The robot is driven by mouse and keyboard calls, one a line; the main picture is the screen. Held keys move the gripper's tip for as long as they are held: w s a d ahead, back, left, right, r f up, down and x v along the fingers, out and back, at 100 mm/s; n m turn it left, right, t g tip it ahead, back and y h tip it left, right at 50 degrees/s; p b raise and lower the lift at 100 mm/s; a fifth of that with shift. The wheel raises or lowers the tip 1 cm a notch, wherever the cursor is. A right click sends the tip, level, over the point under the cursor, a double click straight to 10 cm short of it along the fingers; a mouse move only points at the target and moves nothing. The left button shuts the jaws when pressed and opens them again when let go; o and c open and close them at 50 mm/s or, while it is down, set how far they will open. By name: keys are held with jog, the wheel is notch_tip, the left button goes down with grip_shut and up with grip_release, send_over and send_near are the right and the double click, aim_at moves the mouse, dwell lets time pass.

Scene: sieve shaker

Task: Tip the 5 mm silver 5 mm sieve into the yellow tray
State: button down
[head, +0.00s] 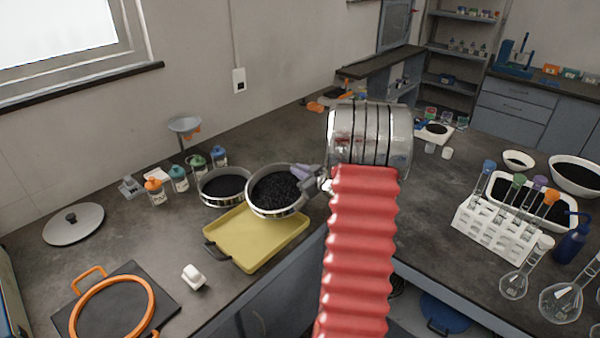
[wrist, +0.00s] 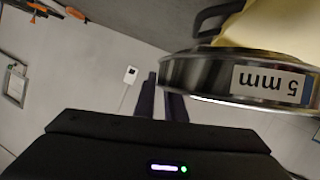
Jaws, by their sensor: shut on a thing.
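The silver 5 mm sieve (head: 278,212) is a round metal pan holding black granules, over the back part of the yellow tray (head: 262,252) in the head view. It looks about level, its open side up. My gripper (head: 305,174) is shut on the sieve's rim at its right side. In the wrist view the sieve (wrist: 205,76) shows its wall with an upside-down "5 mm" label, and the gripper fingers (wrist: 160,98) meet its edge. The tray (wrist: 270,22) shows beyond it in the wrist view. The visible tray floor looks empty.
Another round pan with black material (head: 223,187) stands close to the sieve's left. Small capped bottles (head: 179,180) stand behind. A white block (head: 194,277), a grey lid (head: 73,224) and an orange ring on a dark plate (head: 118,305) lie left. A test-tube rack (head: 495,232) stands right.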

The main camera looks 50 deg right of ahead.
jog(key=shift+a+r+n+h, duration=0.15)
jog(key=shift+a+r+n, duration=0.15)
jog(key=shift+r, duration=0.25)
jog(key=shift+a+r+n+h, duration=0.2)
jog(key=shift+r+n, duration=0.15)
jog(key=shift+r, duration=0.15)
jog(key=shift+a+r+n+h, duration=0.15)
jog(key=shift+a+r+n, duration=0.15)
jog(key=shift+r, duration=0.25)
jog(key=a+r+n+t, duration=0.2)
jog(key=a+n+t, duration=0.1)
jog(key=a+n, duration=0.5)
jog(key=a+r+n+t, duration=0.3)
jog(key=a+n, duration=0.4)
jog(key=a, duration=0.7)
jog(key=shift+s+r+n+h, duration=0.2)
jog(key=shift+r+n+h, duration=0.05)
jog(key=shift+n+h, duration=0.1)
dwell(1.0)
jog(key=d+r+m+g+h, duration=0.1)
jog(key=d+m, duration=0.3)
jog(key=d, duration=0.2)
jog(key=shift+d+r+m+g, duration=0.2)
jog(key=shift+r+m+g, duration=0.1)
jog(key=shift+r+m, duration=0.1)
